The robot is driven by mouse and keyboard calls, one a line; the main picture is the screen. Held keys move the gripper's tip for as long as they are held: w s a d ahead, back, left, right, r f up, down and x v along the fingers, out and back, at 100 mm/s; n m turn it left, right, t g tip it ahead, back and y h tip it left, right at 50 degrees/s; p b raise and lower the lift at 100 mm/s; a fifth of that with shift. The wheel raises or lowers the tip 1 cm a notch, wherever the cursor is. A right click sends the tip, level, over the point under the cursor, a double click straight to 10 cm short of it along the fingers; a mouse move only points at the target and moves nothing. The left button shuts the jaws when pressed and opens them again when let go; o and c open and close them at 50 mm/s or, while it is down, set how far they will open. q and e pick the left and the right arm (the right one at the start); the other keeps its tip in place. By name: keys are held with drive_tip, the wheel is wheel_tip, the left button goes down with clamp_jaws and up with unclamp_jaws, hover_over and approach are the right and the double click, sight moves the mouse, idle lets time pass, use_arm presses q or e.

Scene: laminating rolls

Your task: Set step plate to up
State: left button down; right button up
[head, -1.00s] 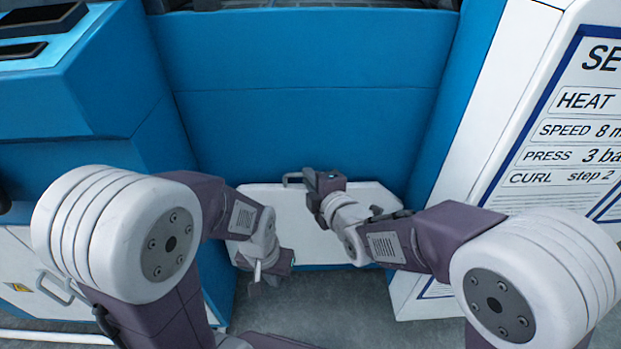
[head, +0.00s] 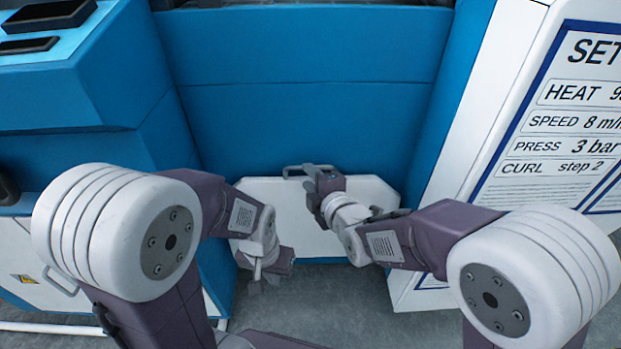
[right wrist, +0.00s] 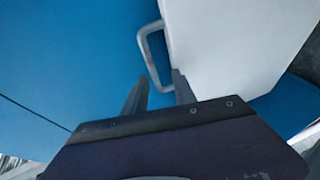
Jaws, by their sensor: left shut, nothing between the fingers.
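The step plate (head: 290,210) is a white panel low in front of the blue machine, with a grey bar handle (head: 296,170) on its upper edge. I cannot tell its exact tilt. My right gripper (head: 311,177) is at the handle, covering part of it in the head view. In the right wrist view its two fingers (right wrist: 160,80) are apart, and the lower part of the handle (right wrist: 145,52) lies near and between their tips. I cannot tell whether they touch it. My left gripper (head: 256,283) is shut and empty, low in front of the plate's left side.
The blue machine front (head: 300,120) rises behind the plate. A blue console (head: 60,90) stands at left above a white cabinet. A white settings board (head: 575,120) at right reads "CURL step 2". Grey floor (head: 320,300) shows below the plate.

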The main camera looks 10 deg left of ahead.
drive_tip(key=v, duration=0.9)
drive_tip(key=shift+b, duration=0.3)
drive_tip(key=shift+f, duration=0.1)
